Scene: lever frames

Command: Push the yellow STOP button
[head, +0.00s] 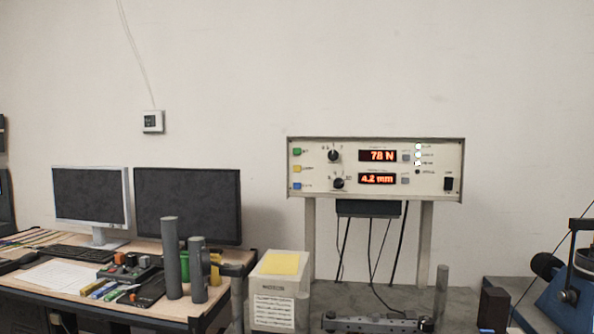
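A cream control panel (375,148) stands on two posts against the wall, right of centre in the head view. On its left edge is a column of small square buttons: green on top, yellow (297,169) in the middle, blue below. The small label beside the yellow button is too blurred to read. A white box (273,300) with a flat yellow top (281,263) stands lower, left of the panel; whether that top is a button, I cannot tell. Neither of my grippers shows in this view, and nothing covers the yellow button.
The panel has knobs and two lit displays reading 78 N and 4.2 mm. A desk (60,292) at left holds two monitors, a keyboard and tools. Grey upright cylinders (171,258) stand in front. Blue machinery (570,305) is at right. The space before the panel face looks clear.

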